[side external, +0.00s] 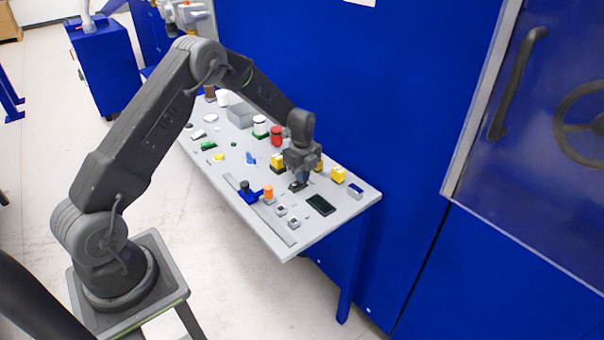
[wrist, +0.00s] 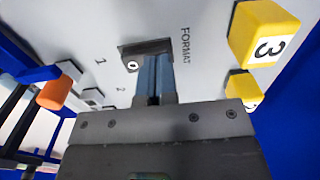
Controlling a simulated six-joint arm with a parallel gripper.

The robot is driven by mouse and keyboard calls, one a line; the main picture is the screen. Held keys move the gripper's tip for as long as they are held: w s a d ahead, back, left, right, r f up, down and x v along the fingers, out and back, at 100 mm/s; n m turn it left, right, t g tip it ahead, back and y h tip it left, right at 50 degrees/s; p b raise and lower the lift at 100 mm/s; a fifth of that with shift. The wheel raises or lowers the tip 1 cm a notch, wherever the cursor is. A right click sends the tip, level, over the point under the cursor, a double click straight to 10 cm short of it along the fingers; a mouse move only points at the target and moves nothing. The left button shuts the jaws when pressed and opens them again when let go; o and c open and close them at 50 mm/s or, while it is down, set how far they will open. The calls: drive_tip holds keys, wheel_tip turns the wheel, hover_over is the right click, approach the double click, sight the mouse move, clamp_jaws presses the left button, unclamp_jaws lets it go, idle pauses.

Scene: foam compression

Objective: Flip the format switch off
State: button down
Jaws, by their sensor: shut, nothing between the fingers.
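The format switch is a dark plate (wrist: 130,50) on the grey panel in the wrist view, beside the printed word FORMAT (wrist: 186,46). A round white mark shows near its left corner. My gripper (wrist: 154,62) is shut and empty, with its blue-grey fingertips over the plate. The fingers hide the middle of the switch, so I cannot tell the lever's position or whether they touch it. In the side external view my gripper (side external: 301,180) points down over the dark switch plate (side external: 294,188) on the panel table.
Yellow numbered blocks (wrist: 264,35) stand right of the fingers in the wrist view. An orange knob (wrist: 54,93) and small grey switches (wrist: 92,95) lie to the left. A dark screen (side external: 320,205) and a red button (side external: 276,135) are nearby. A blue wall (side external: 400,100) rises behind.

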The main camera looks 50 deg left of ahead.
drive_tip(key=shift+s+f, duration=0.15)
drive_tip(key=shift+s, duration=0.05)
drive_tip(key=shift+s+r, duration=0.3)
drive_tip(key=shift+s, duration=0.25)
drive_tip(key=shift+r, duration=0.1)
wheel_tip(320, 180, up, 14)
drive_tip(key=w, duration=0.2)
idle(0.5)
drive_tip(key=shift+w, duration=0.1)
